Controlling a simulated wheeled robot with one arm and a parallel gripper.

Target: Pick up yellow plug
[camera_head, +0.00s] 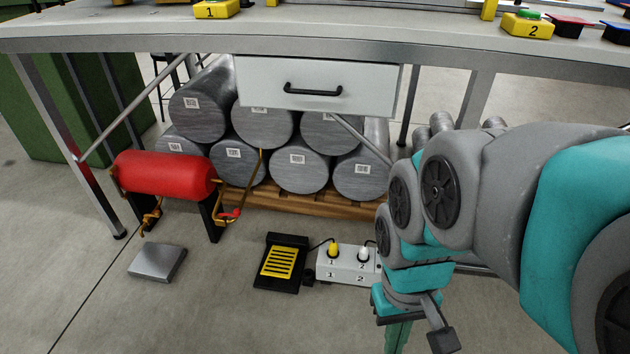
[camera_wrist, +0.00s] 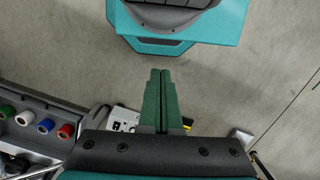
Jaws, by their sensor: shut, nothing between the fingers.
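The yellow plug (camera_head: 333,248) stands upright in the socket marked 1 of a white socket box (camera_head: 348,278) on the floor. A white plug (camera_head: 363,253) stands beside it in the socket marked 2. My gripper (camera_head: 397,338) is right of the box in the head view, pointing down, its fingertips near the lower edge. In the wrist view the green fingers (camera_wrist: 159,76) are pressed together and empty. Part of the white box (camera_wrist: 121,119) shows left of the fingers there, but I cannot make out the yellow plug.
A black foot pedal with a yellow plate (camera_head: 280,262) lies left of the box. Behind are stacked metal cylinders (camera_head: 297,162) on a wooden pallet, under a workbench (camera_head: 130,36) with a drawer (camera_head: 314,90).

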